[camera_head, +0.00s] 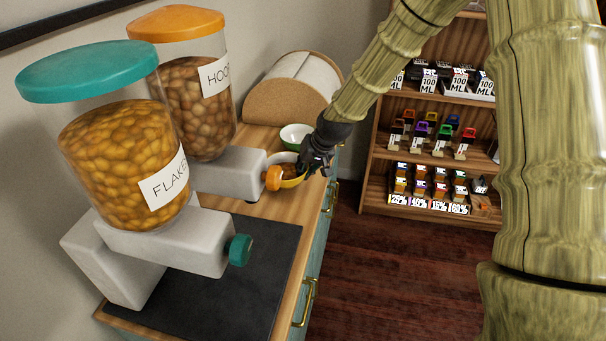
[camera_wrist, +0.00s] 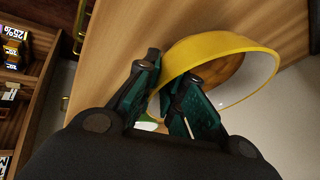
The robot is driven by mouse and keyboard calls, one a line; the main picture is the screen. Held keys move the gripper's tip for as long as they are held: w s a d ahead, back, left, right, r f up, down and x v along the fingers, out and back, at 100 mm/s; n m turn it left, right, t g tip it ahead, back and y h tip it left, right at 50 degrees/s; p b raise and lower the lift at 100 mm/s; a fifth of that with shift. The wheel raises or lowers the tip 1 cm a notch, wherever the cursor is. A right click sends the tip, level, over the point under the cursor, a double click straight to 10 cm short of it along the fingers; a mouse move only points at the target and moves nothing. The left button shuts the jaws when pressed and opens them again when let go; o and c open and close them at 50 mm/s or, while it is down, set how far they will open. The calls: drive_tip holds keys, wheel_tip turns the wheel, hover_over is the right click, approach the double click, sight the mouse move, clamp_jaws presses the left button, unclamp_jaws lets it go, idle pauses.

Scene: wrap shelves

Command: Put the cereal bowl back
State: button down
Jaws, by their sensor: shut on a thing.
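A yellow bowl (camera_head: 291,184) with brown contents is at the back of the wooden counter, beside the orange knob of the HOOPS dispenser. My gripper (camera_head: 306,168) is at the bowl's right side. In the wrist view the yellow bowl (camera_wrist: 216,44) shows with its rim between the two dark green fingers of my gripper (camera_wrist: 168,84), which is shut on it. Whether the bowl touches the counter cannot be told. A green bowl with a white inside (camera_head: 296,133) stands just behind it.
The HOOPS dispenser (camera_head: 196,100) and the teal-lidded FLAKES dispenser (camera_head: 120,140) stand left of the bowl. A dark mat (camera_head: 225,285) lies in front. A rounded cork-sided box (camera_head: 285,98) stands behind. Stocked shelves (camera_head: 430,155) are across the floor at right.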

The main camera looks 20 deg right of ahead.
drive_tip(key=shift+f, duration=1.3)
drive_tip(key=c, duration=1.5)
unclamp_jaws()
drive_tip(key=shift+f, duration=0.1)
drive_tip(key=shift+r, duration=0.25)
drive_tip(key=shift+s+d+r, duration=0.1)
drive_tip(key=shift+d+r, duration=0.05)
drive_tip(key=shift+r, duration=0.15)
drive_tip(key=shift+b+v, duration=0.55)
drive_tip(key=shift+v, duration=5)
